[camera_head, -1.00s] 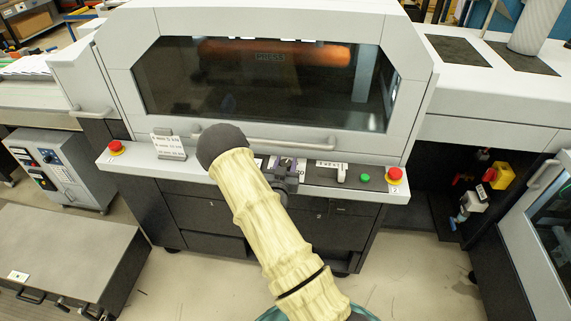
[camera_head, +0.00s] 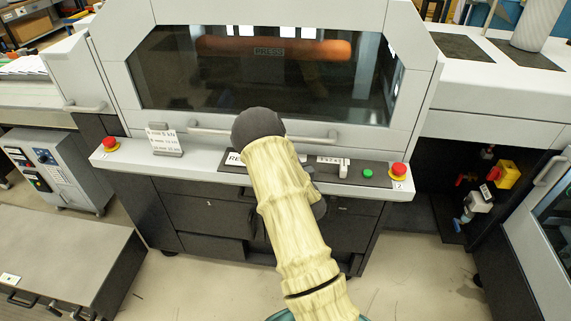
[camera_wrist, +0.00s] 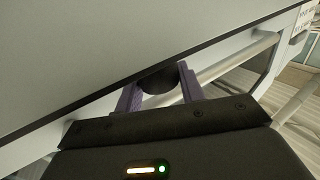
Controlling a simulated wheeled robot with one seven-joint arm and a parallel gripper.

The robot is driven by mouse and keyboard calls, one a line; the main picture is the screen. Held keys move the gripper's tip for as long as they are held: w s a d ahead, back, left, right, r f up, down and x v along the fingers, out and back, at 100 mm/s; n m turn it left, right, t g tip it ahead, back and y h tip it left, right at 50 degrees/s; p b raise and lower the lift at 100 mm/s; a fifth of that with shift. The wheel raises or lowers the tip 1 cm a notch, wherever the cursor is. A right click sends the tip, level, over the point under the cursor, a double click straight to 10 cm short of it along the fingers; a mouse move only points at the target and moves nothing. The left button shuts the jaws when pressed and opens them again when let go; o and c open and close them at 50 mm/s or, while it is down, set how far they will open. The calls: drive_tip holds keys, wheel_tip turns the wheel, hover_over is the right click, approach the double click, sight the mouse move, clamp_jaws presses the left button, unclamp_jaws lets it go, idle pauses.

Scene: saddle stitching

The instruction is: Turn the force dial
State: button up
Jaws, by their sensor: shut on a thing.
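In the wrist view a dark round knob (camera_wrist: 159,80), which appears to be the force dial, sits between the two purple fingers of my gripper (camera_wrist: 160,88). The fingers are closed on its sides. Any pointer or marks on the knob cannot be made out. In the head view my arm covers the gripper and the dial, in front of the press's control ledge (camera_head: 222,171). A label card (camera_head: 165,141) with lines of text stands on the ledge to the left.
A long handle bar (camera_head: 220,132) runs below the press window (camera_head: 180,75). On the ledge to the right are a white lever (camera_head: 343,171), a green button (camera_head: 368,174) and a red stop button (camera_head: 398,169). Another red stop button (camera_head: 110,143) is at the left end.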

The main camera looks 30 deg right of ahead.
drive_tip(key=shift+n+y+b, duration=0.9)
drive_tip(key=shift+n+y, duration=0.7)
drive_tip(key=shift+y, duration=0.9)
drive_tip(key=o, duration=1)
drive_tip(key=shift+c, duration=0.2)
drive_tip(key=shift+s, duration=0.1)
drive_tip(key=s+d+b, duration=0.3)
drive_tip(key=s+b, duration=0.2)
drive_tip(key=s, duration=1.1)
drive_tip(key=shift+s+d, duration=0.15)
drive_tip(key=shift+s, duration=0.25)
